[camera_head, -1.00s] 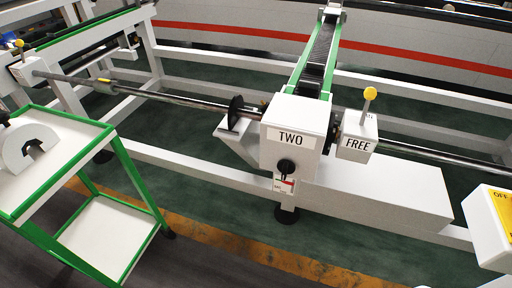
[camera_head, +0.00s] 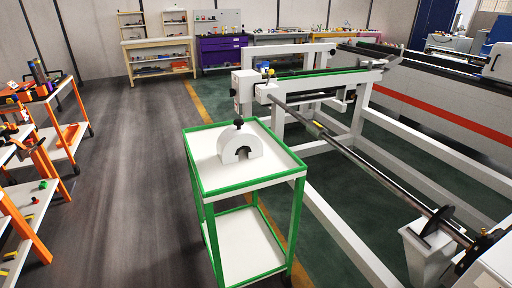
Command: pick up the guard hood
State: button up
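The guard hood is most likely the white arched piece (camera_head: 240,146) with a dark knob on top and a dark slot in its front. It stands upright on the white top of a green-edged cart (camera_head: 262,181), near the middle of the view. My gripper is not in view, and nothing is seen touching the hood.
The cart has a lower white shelf (camera_head: 246,243). A white rack frame (camera_head: 333,212) with a long dark bar (camera_head: 370,166) stands to the right. Orange-framed tables (camera_head: 40,225) with small items stand at the left. The grey floor (camera_head: 120,190) between is clear.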

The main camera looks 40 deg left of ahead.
aim_at(237, 137)
jog(key=j+u, duration=0.1)
jog(key=u, duration=1.1)
